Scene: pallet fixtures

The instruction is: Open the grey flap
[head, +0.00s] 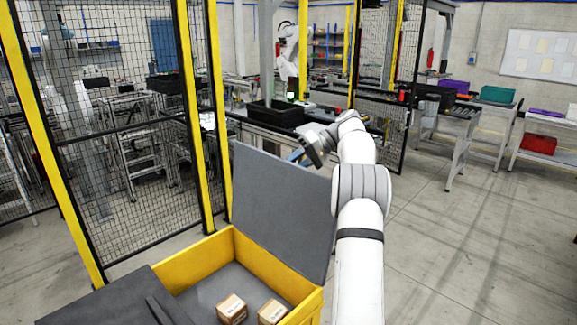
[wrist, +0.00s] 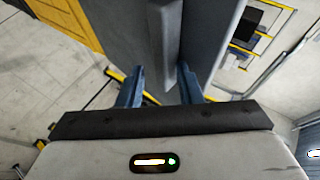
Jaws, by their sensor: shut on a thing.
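The grey flap (head: 280,210) stands raised, near upright, on the right side of the yellow box (head: 262,262). My gripper (head: 296,155) is at the flap's upper edge, partly hidden behind it. In the wrist view the flap's grey panel (wrist: 118,22) runs away from the camera. A grey ridge like a handle (wrist: 166,45) stands out from it between the two blue fingers of my gripper (wrist: 160,88), which is shut on it. The exact finger contact is hard to see.
A second dark grey flap (head: 110,300) lies at the box's left, with a bar-like handle (head: 158,310). Two small cartons (head: 232,308) sit inside the box. A yellow-posted mesh fence (head: 130,150) stands behind. Bare floor (head: 460,240) lies open at the right.

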